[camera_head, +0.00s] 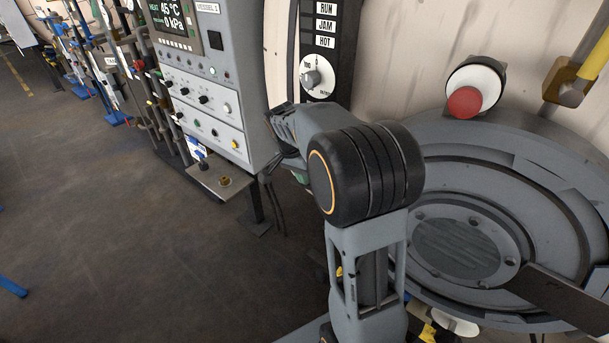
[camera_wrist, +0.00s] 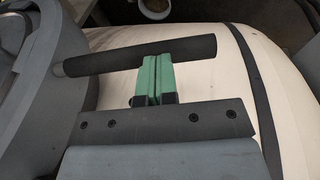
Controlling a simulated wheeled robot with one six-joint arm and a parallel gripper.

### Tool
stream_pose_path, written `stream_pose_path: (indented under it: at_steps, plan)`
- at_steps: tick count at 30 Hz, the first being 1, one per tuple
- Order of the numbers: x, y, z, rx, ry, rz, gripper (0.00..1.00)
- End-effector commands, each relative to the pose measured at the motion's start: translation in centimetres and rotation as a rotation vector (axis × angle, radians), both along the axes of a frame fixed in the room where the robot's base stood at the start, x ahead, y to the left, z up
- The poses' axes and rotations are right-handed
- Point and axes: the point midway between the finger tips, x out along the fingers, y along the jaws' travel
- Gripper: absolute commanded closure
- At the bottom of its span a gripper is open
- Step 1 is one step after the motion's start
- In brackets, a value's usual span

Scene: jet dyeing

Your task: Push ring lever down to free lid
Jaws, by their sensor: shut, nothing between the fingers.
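The ring lever (camera_wrist: 105,60) is a dark round bar in the wrist view, running from the grey ring edge at left and slightly up to the right. My gripper (camera_wrist: 158,58) has green fingers pressed together, with nothing between them. Their tips overlap the middle of the bar in the picture; I cannot tell whether they touch it. The round grey lid (camera_head: 392,298) with a bolted window is at right in the head view. Its ring edge also shows at left in the wrist view (camera_wrist: 38,75). My arm hides the lever and most of my gripper in the head view.
A grey control cabinet (camera_head: 215,75) stands left of my arm, with a black RUN/JAM/HOT switch panel (camera_head: 325,45) beside it. A red button (camera_head: 465,102) and a yellow handle (camera_head: 590,65) sit above the lid. The floor (camera_head: 110,220) at left is mostly clear.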

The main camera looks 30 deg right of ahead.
Motion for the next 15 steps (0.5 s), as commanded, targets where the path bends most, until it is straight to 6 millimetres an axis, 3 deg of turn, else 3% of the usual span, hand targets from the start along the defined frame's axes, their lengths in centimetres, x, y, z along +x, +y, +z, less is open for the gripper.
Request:
stream_pose_path:
  at_steps: [5,8,15]
  plan:
    - [-0.2,-0.1,-1.9,-0.016,0.036,0.002,1.00]
    - [-0.5,-0.2,-4.1,-0.036,0.085,0.002,1.00]
    - [-2.4,-1.0,-11.3,-0.114,0.257,0.001,1.00]
